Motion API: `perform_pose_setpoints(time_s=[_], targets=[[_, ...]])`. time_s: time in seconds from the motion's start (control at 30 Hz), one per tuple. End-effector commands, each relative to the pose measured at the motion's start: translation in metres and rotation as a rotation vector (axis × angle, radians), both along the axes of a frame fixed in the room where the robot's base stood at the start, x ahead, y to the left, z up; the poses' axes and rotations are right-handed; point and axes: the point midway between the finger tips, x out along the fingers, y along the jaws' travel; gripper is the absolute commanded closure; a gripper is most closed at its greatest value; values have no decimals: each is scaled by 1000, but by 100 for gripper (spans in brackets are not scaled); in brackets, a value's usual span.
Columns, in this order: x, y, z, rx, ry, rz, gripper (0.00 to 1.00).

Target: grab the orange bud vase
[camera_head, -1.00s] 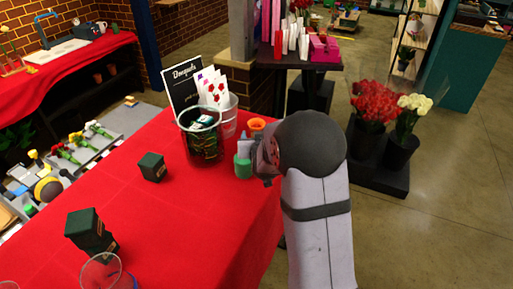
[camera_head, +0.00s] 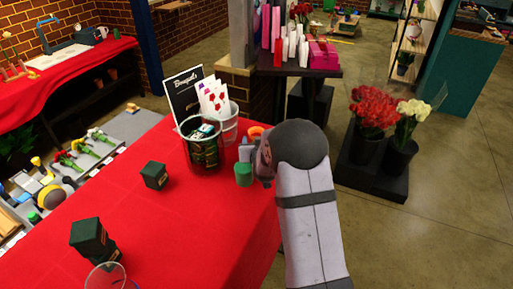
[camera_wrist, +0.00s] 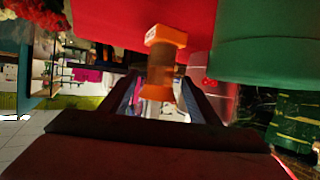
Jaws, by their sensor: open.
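The orange bud vase (camera_head: 255,131) stands near the far right edge of the red table, with only its upper part showing past my gripper in the head view. In the wrist view the orange vase (camera_wrist: 161,68) has a flared end and a narrower body, and lies in line with the gap between my fingers. My gripper (camera_wrist: 160,92) is open, with one finger on each side of that line. I cannot tell whether either finger touches the vase. In the head view my gripper (camera_head: 256,157) is small and partly hidden by my wrist.
A green vase (camera_head: 243,175) stands close beside my gripper, and fills the upper right of the wrist view (camera_wrist: 265,50). A glass container (camera_head: 203,150) and a white bucket (camera_head: 229,130) stand just left. Dark green boxes (camera_head: 154,175) sit further left. The red table (camera_head: 190,225) is clear in front.

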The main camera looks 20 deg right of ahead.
Motion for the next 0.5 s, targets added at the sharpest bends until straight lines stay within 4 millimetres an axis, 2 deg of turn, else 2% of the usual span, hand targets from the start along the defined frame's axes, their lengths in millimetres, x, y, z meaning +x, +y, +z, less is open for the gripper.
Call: perform_pose_setpoints(time_s=[0.23,0.5], targets=[[20,-6,-7,0,0,0,44],[24,-7,-11,0,0,0,44]])
